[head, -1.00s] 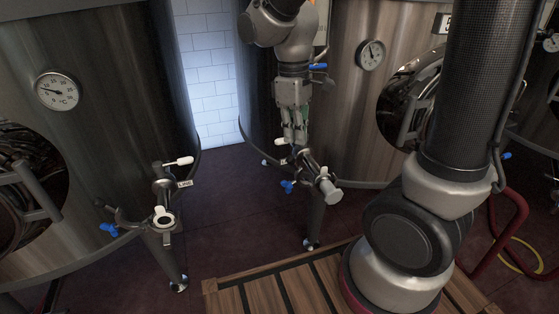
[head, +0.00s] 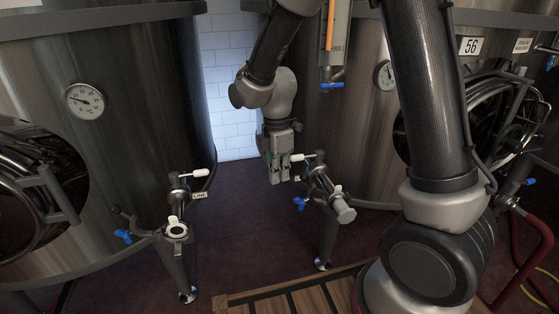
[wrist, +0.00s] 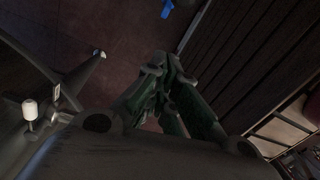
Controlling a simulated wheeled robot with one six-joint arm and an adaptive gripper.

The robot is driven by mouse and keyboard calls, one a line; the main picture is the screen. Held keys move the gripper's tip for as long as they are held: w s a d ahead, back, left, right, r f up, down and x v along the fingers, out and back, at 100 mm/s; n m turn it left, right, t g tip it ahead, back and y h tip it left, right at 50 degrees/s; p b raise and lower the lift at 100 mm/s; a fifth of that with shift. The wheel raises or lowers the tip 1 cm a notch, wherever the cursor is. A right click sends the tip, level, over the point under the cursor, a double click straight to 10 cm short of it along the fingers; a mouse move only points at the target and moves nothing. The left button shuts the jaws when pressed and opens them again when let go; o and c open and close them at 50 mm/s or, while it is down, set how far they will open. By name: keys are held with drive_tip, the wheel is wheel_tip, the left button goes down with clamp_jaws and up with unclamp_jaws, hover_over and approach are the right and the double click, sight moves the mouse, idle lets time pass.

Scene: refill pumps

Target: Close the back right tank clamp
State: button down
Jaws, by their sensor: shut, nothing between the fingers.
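The tank at the right of the tiled gap (head: 365,130) has a metal outlet pipe (head: 322,184) with a white-handled valve (head: 309,157) and a pale end cap (head: 345,212). A clamp on this outlet is too small to make out, so I cannot tell whether it is open. My gripper (head: 279,180) points down just left of this outlet, beside the white handle. In the wrist view its green-grey fingers (wrist: 160,85) are together and empty. A white knob (wrist: 29,110) and a small label (wrist: 57,91) show at the left there.
The left tank (head: 125,150) has its own outlet with a white-ringed open end (head: 176,229) and a blue handle (head: 123,236). Another blue handle (head: 300,203) sits by the right outlet. A slatted wooden platform (head: 300,301) lies in front. Dark floor between the tanks is clear.

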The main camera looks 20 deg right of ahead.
drive_tip(key=shift+w+d+f, duration=0.1)
drive_tip(key=shift+d+f, duration=0.25)
drive_tip(key=shift+d, duration=0.3)
drive_tip(key=shift+w+d+f, duration=0.1)
drive_tip(key=shift+d+f, duration=0.2)
drive_tip(key=shift+d, duration=0.3)
drive_tip(key=shift+w+d+f, duration=0.1)
drive_tip(key=shift+d+f, duration=0.25)
drive_tip(key=shift+d, duration=0.3)
drive_tip(key=shift+r, duration=0.1)
